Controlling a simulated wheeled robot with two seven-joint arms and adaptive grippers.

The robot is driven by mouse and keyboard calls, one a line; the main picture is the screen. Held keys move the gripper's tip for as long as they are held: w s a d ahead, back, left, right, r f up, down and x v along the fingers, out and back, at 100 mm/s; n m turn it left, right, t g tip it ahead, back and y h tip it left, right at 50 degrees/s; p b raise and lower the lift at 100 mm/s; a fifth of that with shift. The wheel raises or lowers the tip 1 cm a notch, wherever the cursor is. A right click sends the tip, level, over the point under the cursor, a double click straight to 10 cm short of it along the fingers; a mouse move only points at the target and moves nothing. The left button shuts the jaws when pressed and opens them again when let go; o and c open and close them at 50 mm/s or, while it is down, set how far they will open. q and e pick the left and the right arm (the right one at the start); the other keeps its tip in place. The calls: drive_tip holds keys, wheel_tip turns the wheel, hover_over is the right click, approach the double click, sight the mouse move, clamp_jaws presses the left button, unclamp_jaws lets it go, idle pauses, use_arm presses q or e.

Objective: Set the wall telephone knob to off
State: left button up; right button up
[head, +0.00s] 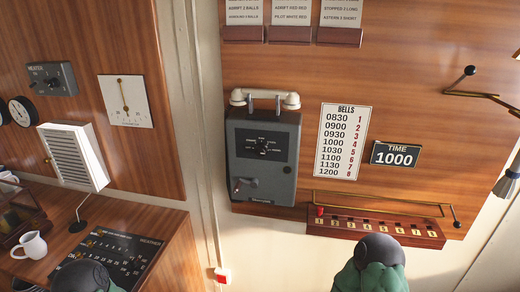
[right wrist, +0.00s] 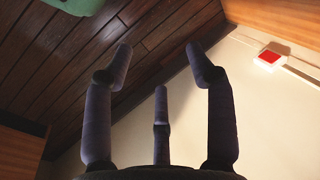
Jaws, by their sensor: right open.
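The wall telephone (head: 288,180) is a grey box on the wood panel in the middle of the head view, with a white handset (head: 265,98) lying across its top. Its small dark knob (head: 262,147) sits on a black dial plate with small white labels. The labels and the knob's pointing direction are too small to read surely. My right gripper (right wrist: 160,65) shows in the right wrist view with its dark fingers spread and nothing between them. It is not seen touching the telephone. No fingers of my left gripper show.
A desk with a white jug (head: 32,245) stands at left. A red-and-white wall switch (head: 222,275) also shows in the right wrist view (right wrist: 268,57).

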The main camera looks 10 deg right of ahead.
drive_tip(key=w+a+r+m+t+h+p, duration=0.15)
drive_tip(key=w+r+m+t+p, duration=0.55)
drive_tip(key=w+r, duration=0.7)
drive_tip(key=m+t+h+p, duration=0.8)
drive_tip(key=m+p, duration=1)
drive_tip(key=p, duration=0.4)
approach(260, 154)
drive_tip(key=shift+y, duration=0.25)
drive_tip(key=p+x, duration=0.2)
drive_tip(key=x, duration=0.5)
drive_tip(key=shift+w+d+r, duration=0.2)
drive_tip(key=shift+w+d, duration=0.05)
drive_tip(key=shift+w, duration=0.1)
drive_tip(key=shift+p+x, duration=0.45)
drive_tip(key=shift+x, duration=0.3)
drive_tip(key=shift+f, duration=0.1)
clamp_jaws()
